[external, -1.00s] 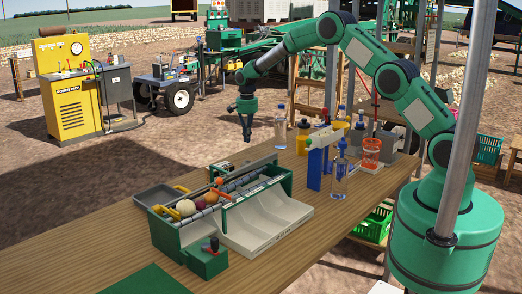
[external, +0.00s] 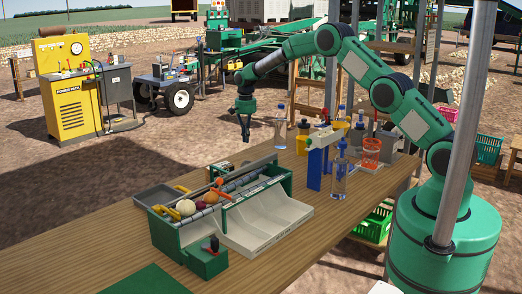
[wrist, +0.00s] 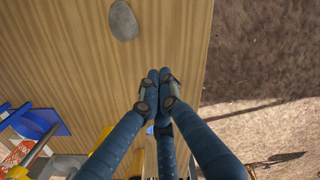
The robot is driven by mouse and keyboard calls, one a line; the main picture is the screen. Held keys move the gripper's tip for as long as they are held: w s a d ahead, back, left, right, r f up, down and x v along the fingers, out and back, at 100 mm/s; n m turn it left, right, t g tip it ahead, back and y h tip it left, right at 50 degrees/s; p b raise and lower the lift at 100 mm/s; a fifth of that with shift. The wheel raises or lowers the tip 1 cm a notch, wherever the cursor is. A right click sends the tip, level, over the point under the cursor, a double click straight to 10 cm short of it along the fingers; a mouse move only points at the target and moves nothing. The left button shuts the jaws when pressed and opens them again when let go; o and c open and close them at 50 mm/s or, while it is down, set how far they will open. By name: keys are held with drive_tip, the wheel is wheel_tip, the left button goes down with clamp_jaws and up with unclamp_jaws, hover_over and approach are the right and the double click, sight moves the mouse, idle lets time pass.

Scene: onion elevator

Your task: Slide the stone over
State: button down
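A grey oval stone (wrist: 123,20) lies on the wooden table (wrist: 60,55), at the top of the wrist view. I cannot make it out in the external view. My gripper (wrist: 160,85) points down with its dark blue fingers drawn together at the tips and nothing seen between them. In the wrist view the fingertips are apart from the stone, below and to the right of it. In the external view my gripper (external: 245,136) hangs near the far table edge, left of a clear bottle (external: 280,134).
A small green sorting machine (external: 265,218) with several onions stands on the table. Right of my gripper are a blue stand (external: 314,168), a clear spray bottle (external: 340,180) and an orange cup (external: 371,152). Bare ground (wrist: 265,60) lies beyond the table edge.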

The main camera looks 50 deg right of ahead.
sight(245, 163)
wheel_tip(245, 163, down, 9)
drive_tip(key=shift+a+b, duration=0.1)
drive_tip(key=shift+b, duration=1)
drive_tip(key=shift+s+a+r+b, duration=0.2)
drive_tip(key=shift+s+a+b, duration=0.1)
drive_tip(key=shift+s+a, duration=0.6)
drive_tip(key=shift+s+a+f, duration=0.1)
drive_tip(key=shift+s+a, duration=0.15)
drive_tip(key=shift+a, duration=0.15)
drive_tip(key=shift+s+a, duration=0.15)
drive_tip(key=s+a, duration=0.2)
drive_tip(key=s+a+p, duration=0.1)
drive_tip(key=s+a, duration=0.1)
drive_tip(key=a, duration=0.1)
drive_tip(key=shift+r, duration=0.2)
drive_tip(key=shift+s+a+f+p, duration=0.1)
drive_tip(key=shift+s+a+p, duration=0.2)
drive_tip(key=shift+w+d, duration=0.1)
drive_tip(key=shift+d, duration=0.05)
